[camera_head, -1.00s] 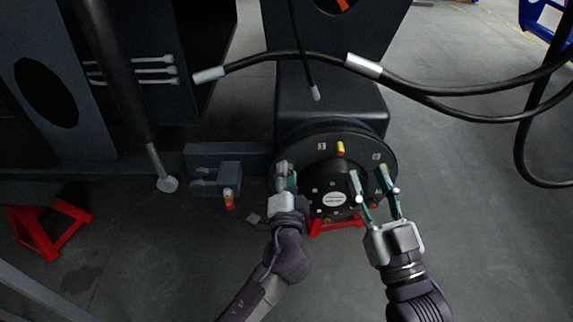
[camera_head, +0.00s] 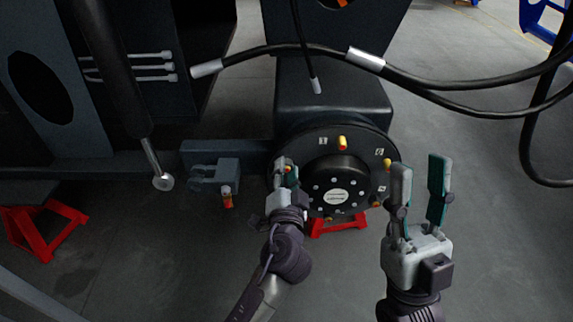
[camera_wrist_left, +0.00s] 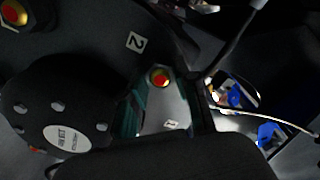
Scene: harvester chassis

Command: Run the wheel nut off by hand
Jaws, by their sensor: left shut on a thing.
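The round black wheel hub (camera_head: 308,145) stands upright at the centre of the head view, with several yellow-and-red wheel nuts around its rim, one at the top (camera_head: 342,142) and one at the right (camera_head: 387,163). My left gripper (camera_head: 286,172) is at the hub's left edge, shut on a wheel nut. In the left wrist view this gripped nut (camera_wrist_left: 159,76) shows its red and yellow end between the teal finger pads, near the label "2". The fingers hide part of it. My right gripper (camera_head: 420,185) is open and empty, to the right of the hub and apart from it.
Black hoses (camera_head: 450,90) with silver ends hang across the upper right. A grey bracket (camera_head: 215,175) with an orange-tipped fitting sits left of the hub. A red stand (camera_head: 337,224) is under the hub, another (camera_head: 45,232) at far left.

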